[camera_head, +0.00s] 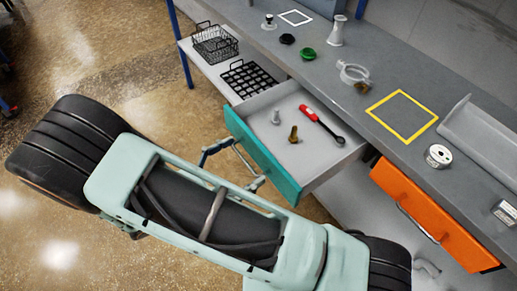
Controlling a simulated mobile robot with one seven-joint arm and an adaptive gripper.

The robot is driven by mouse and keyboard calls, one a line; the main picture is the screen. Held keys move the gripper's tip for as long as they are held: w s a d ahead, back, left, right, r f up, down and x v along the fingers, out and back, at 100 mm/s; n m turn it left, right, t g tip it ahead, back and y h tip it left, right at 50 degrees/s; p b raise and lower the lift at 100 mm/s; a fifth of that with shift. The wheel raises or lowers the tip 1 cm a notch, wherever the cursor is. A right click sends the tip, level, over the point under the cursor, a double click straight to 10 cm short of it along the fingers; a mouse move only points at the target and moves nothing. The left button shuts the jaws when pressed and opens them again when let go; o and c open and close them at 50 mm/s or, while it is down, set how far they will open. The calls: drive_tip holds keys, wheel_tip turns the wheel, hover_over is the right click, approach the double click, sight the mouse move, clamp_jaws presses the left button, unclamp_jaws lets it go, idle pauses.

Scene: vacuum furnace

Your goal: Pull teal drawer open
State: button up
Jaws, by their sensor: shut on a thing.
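The teal drawer (262,157) is pulled well out from under the grey workbench, so its inside shows. A silver bolt-like piece (276,116), a brass piece (294,134) and a red-and-black wrench-like tool (322,123) lie in it. Its thin grey handle (246,162) shows partly at the front, just beyond my pale green arm. My arm crosses low in front of the drawer and hides the lower part of the handle area.
An orange drawer (428,217) to the right is nearly closed. A wire basket (214,44) and a black grid rack (248,80) stand on a shelf at the left. The workbench (395,60) holds small parts and a yellow square outline (402,116). Open floor lies left.

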drive_tip(key=shift+s+a, duration=0.4)
drive_tip(key=shift+a, duration=0.05)
drive_tip(key=o, duration=1.4)
drive_tip(key=v, duration=1.2)
